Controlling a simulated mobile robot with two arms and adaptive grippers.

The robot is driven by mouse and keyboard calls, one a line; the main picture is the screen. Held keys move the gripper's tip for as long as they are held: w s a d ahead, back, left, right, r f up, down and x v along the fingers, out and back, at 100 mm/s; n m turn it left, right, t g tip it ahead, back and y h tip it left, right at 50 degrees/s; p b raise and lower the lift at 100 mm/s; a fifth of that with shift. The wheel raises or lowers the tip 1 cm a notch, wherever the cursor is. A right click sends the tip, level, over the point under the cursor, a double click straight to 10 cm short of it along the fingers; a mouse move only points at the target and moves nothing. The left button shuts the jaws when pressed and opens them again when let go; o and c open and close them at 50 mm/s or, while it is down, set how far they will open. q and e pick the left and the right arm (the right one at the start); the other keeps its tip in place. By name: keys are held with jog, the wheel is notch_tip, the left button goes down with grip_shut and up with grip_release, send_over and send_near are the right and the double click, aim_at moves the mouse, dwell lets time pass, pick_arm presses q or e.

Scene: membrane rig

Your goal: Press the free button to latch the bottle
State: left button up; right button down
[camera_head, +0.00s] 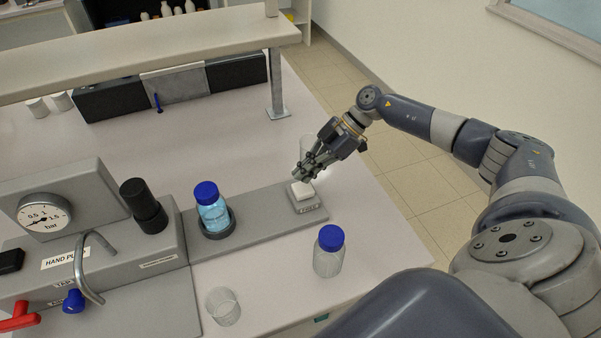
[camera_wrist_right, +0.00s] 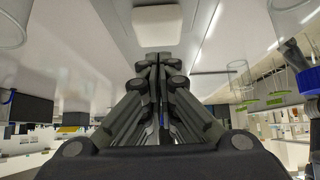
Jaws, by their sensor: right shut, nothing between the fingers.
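A white square button (camera_head: 303,189) sits on a small grey base with a blurred label, at the right end of a flat grey plate (camera_head: 270,226). A blue-capped bottle with blue liquid (camera_head: 213,212) stands upright in a dark round holder on the same plate. My right gripper (camera_head: 297,176) is shut and empty, its fingertips just above the button. In the right wrist view the shut fingers (camera_wrist_right: 157,60) point at the pale button (camera_wrist_right: 157,25); whether they touch it I cannot tell. My left gripper is not in view.
A second blue-capped bottle (camera_head: 329,256), clear, stands in front of the plate, with a glass beaker (camera_head: 223,306) to its left. A clear glass vessel (camera_head: 306,150) stands behind my right gripper. The hand pump unit (camera_head: 90,262) with gauge and tap is at left. A raised shelf (camera_head: 150,50) spans the back.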

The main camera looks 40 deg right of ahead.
jog(key=b+v, duration=0.2)
jog(key=v, duration=0.1)
jog(key=shift+a+r, duration=0.15)
jog(key=shift+r, duration=0.05)
jog(key=b+v, duration=0.2)
jog(key=v, duration=0.5)
jog(key=shift+r, duration=0.1)
